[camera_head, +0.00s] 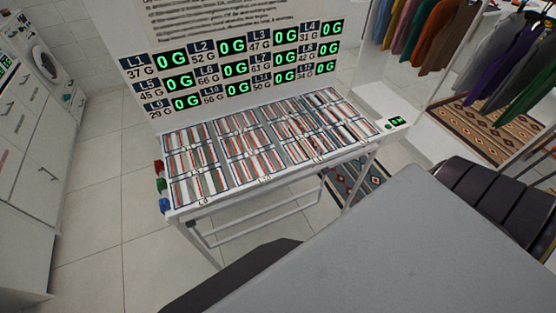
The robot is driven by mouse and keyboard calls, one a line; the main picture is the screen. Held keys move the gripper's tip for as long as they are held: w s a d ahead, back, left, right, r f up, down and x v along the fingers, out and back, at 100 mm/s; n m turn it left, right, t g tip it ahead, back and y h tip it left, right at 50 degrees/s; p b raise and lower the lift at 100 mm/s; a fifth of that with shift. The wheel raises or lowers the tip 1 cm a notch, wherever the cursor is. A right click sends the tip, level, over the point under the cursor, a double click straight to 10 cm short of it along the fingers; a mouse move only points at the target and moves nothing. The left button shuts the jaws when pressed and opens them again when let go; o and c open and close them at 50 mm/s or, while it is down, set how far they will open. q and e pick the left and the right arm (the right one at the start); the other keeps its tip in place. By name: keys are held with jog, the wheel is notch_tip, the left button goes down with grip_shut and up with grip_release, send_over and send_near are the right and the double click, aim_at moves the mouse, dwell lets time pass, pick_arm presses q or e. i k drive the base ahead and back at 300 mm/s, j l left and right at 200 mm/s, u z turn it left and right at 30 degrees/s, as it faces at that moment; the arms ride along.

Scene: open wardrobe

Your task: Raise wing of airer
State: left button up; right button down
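A white-framed stand (219,211) with tubular legs and lower bars fills the middle. Its top is a grid of several panels with red, white and grey stripes, slightly sloped in the picture. I cannot tell whether this stand is the airer or whether it has a wing; no raised or hanging wing is clear. No other airer is plainly visible. Neither of my grippers shows in the head view.
A board (232,65) behind the stand carries labels and green displays reading 0G. Small red, green and blue pieces (161,184) sit at the stand's left edge. White cabinets (28,150) stand left. Clothes (433,35) hang at upper right over a patterned rug (462,110). Tiled floor (105,210) is clear at left.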

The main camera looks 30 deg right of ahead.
aim_at(321, 188)
jog(key=l+u, duration=0.35)
jog(key=l, duration=0.3)
jog(key=k+l+u, duration=0.15)
jog(key=l+u, duration=0.2)
jog(key=l, duration=0.3)
jog(key=k+u, duration=0.1)
jog(key=j, duration=0.05)
